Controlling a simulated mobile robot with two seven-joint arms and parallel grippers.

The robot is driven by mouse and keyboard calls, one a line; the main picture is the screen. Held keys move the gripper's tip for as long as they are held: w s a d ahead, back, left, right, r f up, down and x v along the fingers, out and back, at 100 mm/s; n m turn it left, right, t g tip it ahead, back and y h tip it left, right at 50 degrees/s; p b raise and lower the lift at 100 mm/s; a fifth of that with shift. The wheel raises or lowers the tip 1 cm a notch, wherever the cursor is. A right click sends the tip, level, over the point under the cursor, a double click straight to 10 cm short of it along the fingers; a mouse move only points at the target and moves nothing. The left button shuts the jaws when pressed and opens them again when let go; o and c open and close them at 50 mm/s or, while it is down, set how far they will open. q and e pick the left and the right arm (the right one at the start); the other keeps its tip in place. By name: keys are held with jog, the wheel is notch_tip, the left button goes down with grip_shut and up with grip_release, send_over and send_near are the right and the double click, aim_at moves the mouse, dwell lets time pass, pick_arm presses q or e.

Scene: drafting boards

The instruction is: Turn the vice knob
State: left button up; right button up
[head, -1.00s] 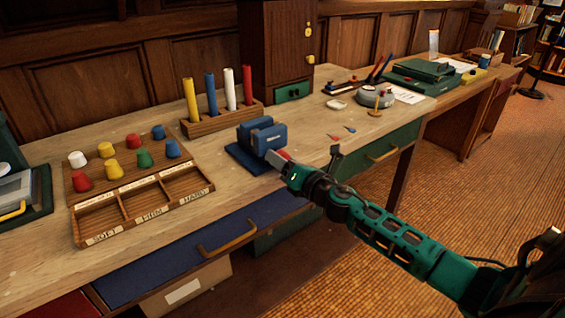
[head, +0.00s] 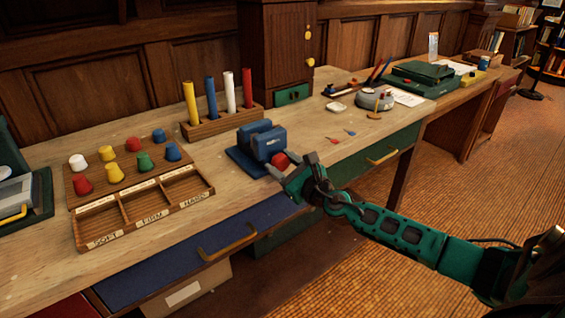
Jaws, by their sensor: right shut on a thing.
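The blue vice (head: 266,143) sits on its flat blue base near the front edge of the wooden desk. Its red knob (head: 280,160) faces the front right. My right gripper (head: 280,167) reaches in from the lower right and is shut on the knob, with a grey finger on either side of it. Part of the knob is hidden by the fingers. My left gripper is not in view.
A wooden tray with coloured pegs (head: 145,158) and empty compartments is left of the vice. A rack with coloured cylinders (head: 226,122) stands behind it. Small red and blue darts (head: 341,134) lie to the right. A blue drawer (head: 200,262) is below.

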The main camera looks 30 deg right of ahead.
jog(key=n, duration=0.2)
jog(key=n+p, duration=0.1)
jog(key=shift+w+d+r+n, duration=0.1)
jog(key=shift+r+n, duration=0.3)
jog(key=n+p, duration=0.2)
jog(key=n, duration=0.2)
jog(key=shift+f+n+p, duration=0.15)
jog(key=shift+n+p, duration=0.3)
jog(key=shift+n, duration=1.85)
jog(key=shift+a, duration=0.2)
jog(key=o, duration=1)
jog(key=shift+f, duration=0.15)
jog(key=shift+o, duration=0.2)
jog(key=shift+f, duration=0.1)
